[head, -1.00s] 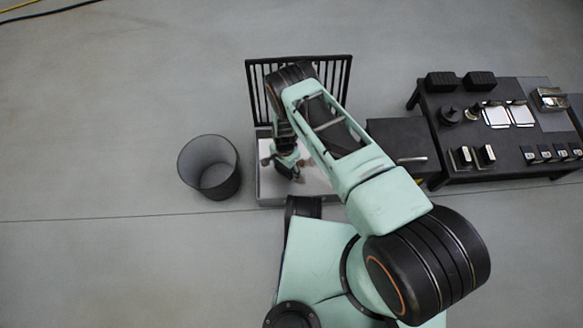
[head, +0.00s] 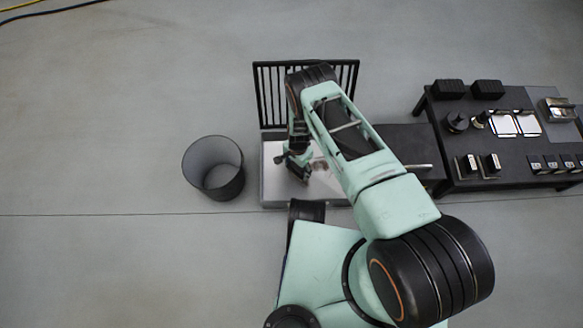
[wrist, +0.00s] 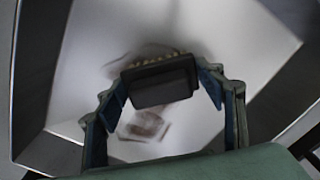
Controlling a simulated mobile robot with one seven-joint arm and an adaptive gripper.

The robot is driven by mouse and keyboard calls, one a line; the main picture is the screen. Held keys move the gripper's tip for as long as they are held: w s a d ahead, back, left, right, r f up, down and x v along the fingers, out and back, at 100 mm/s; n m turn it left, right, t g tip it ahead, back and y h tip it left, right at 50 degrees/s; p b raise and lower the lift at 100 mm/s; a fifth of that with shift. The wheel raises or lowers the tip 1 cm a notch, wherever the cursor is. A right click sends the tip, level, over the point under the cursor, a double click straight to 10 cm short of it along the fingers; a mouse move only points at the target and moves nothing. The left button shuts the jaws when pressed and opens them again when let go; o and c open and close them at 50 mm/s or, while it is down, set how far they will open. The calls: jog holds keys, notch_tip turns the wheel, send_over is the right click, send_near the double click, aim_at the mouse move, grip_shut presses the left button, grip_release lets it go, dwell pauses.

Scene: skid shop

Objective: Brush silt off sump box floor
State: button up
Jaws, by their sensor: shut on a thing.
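The sump box (head: 275,184) is a shallow pale grey tray on the floor, below my arm in the head view. In the wrist view its light floor (wrist: 225,40) and grey walls surround my gripper. My gripper (wrist: 163,82) is shut on a dark block-shaped brush (wrist: 160,84), with tan bristles showing along its far edge. The brush is over the box floor; I cannot tell if it touches. Brownish silt smudges (wrist: 143,125) lie beside and below the brush. In the head view my gripper (head: 298,172) partly hides the box floor.
A dark open bin (head: 215,168) stands left of the box. A black slatted grate (head: 270,97) stands at the box's back edge. A black table (head: 500,140) with several small parts is at the right.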

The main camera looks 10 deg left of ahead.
jog(key=shift+w+d+f, duration=0.1)
jog(key=shift+w+d, duration=0.1)
jog(key=shift+d, duration=0.85)
jog(key=shift+w+d, duration=0.2)
jog(key=shift+d, duration=0.8)
jog(key=shift+w+d+f, duration=0.1)
jog(key=shift+w+d, duration=0.1)
jog(key=shift+d, duration=0.85)
jog(key=shift+w+d+r, duration=0.1)
jog(key=shift+w+d, duration=0.15)
jog(key=shift+d, duration=0.7)
jog(key=shift+w+d+r, duration=0.1)
jog(key=shift+w+d, duration=0.2)
jog(key=shift+d, duration=0.6)
jog(key=shift+w+d+r, duration=0.1)
jog(key=shift+w+d, duration=0.15)
jog(key=shift+d, duration=0.7)
jog(key=shift+c, duration=0.2)
